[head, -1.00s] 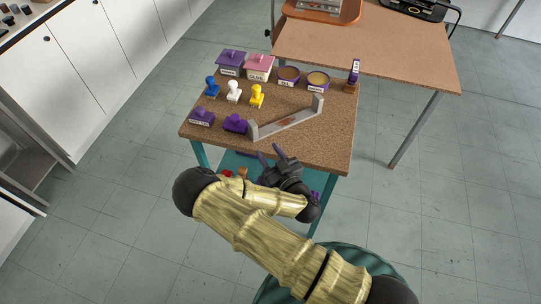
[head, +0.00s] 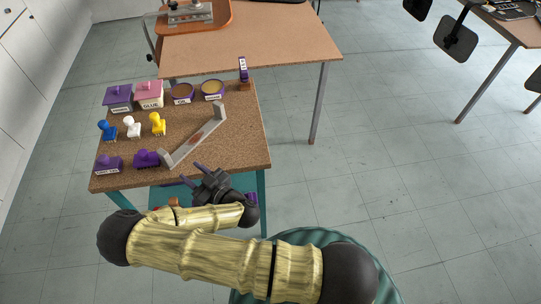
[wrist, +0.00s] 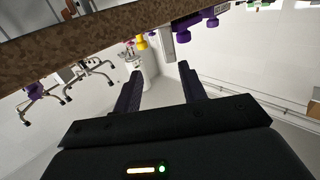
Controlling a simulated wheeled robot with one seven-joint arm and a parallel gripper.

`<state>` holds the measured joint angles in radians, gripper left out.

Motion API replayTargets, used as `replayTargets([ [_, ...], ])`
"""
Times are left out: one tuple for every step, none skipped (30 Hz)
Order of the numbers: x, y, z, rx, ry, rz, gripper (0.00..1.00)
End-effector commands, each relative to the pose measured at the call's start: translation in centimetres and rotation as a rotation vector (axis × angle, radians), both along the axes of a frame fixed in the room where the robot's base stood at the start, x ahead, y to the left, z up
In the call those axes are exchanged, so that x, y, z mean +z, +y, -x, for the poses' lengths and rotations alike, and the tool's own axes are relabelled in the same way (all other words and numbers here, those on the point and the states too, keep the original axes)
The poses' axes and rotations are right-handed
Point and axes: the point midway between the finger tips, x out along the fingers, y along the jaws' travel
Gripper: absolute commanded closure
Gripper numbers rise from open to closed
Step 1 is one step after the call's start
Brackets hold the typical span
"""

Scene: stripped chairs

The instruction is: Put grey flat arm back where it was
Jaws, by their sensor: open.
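The grey flat arm (head: 196,139) is a long flat bar with upturned ends. It lies diagonally on the cork-topped small table, from near the purple block at the front to the right side. A small reddish-brown patch shows on its middle. My gripper (head: 190,174) is open and empty, just off the front edge of the small table, near the bar's front end but apart from it. In the wrist view my gripper's two dark fingers (wrist: 158,86) are spread with nothing between them. The table edge crosses the top of that view at a tilt.
The small table (head: 235,151) also bears purple, white, blue and yellow stamp-like pieces (head: 133,127), a glue box (head: 149,95), round tins (head: 182,93) and a purple-topped bottle (head: 243,72). A larger table (head: 280,45) stands behind.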

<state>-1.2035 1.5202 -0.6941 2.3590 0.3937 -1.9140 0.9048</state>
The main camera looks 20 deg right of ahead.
Motion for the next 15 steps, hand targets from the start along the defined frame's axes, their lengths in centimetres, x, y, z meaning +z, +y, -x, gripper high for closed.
replayTargets([
  [0.3,-0.8,-0.8,-0.048,0.015,-0.004,0.58],
  [0.4,-1.4,-1.3,-0.084,0.028,-0.004,0.58],
  [0.5,-2.3,-2.1,-0.138,0.052,-0.003,0.58],
  [0.5,-3.1,-2.7,-0.183,0.072,-0.001,0.58],
  [0.6,-4.0,-3.3,-0.231,0.095,0.003,0.58],
  [0.6,-5.2,-4.0,-0.294,0.131,0.005,0.58],
  [0.6,-6.1,-4.5,-0.340,0.160,0.009,0.58],
  [0.6,-7.0,-4.9,-0.385,0.190,0.011,0.58],
  [0.6,-8.1,-5.3,-0.440,0.232,0.016,0.58],
  [0.6,-8.9,-5.6,-0.477,0.264,0.021,0.58],
  [0.6,-9.7,-5.7,-0.513,0.297,0.025,0.58],
  [0.6,-10.8,-5.9,-0.557,0.341,0.030,0.58],
  [0.7,-11.5,-5.9,-0.587,0.376,0.035,0.58],
  [0.7,-12.1,-6.0,-0.614,0.410,0.039,0.58],
  [0.9,-13.0,-5.9,-0.647,0.456,0.044,0.58],
])
